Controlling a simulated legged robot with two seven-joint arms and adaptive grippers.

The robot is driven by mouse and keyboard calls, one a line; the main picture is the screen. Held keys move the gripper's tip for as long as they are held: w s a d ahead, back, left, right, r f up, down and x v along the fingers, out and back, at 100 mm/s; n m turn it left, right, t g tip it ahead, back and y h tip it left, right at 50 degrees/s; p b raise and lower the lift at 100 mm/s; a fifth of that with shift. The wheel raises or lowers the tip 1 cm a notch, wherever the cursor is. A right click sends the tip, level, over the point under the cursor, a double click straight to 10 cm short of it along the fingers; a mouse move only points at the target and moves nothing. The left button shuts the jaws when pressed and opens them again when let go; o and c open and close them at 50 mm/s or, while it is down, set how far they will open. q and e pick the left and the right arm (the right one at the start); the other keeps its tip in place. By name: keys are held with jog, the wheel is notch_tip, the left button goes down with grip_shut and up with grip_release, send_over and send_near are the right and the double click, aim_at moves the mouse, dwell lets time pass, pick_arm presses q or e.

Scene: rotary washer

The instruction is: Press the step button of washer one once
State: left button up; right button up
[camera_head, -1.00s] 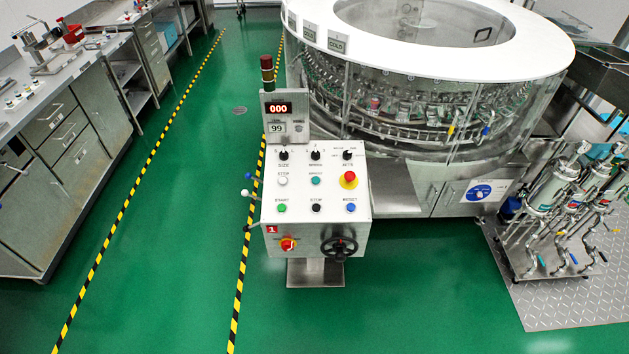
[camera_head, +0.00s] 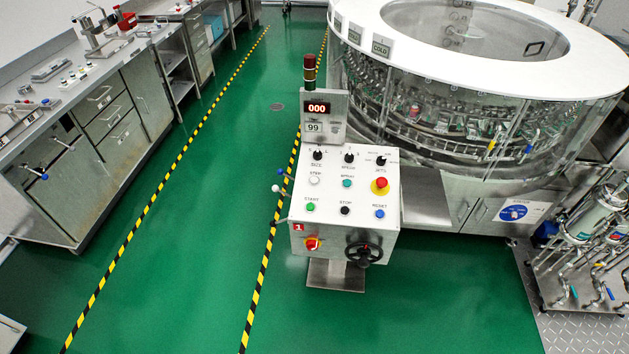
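The control panel of washer one (camera_head: 346,190) stands on a pedestal near the middle of the view, with a red "1" label on its front. The white step button (camera_head: 314,180) is at the left of the middle row, under a STEP label. The green start button (camera_head: 310,207), black stop button (camera_head: 345,210) and blue reset button (camera_head: 379,214) form the row below. The display (camera_head: 317,109) reads 000, with 99 below it. The round washer (camera_head: 480,110) with its white top ring stands behind, at the right. Neither of my grippers shows.
A red emergency knob (camera_head: 380,184) and black handwheel (camera_head: 364,253) are on the panel. A steel bench (camera_head: 60,130) runs along the left. A pump rack (camera_head: 590,250) stands at the right. Green floor is clear in front of the panel.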

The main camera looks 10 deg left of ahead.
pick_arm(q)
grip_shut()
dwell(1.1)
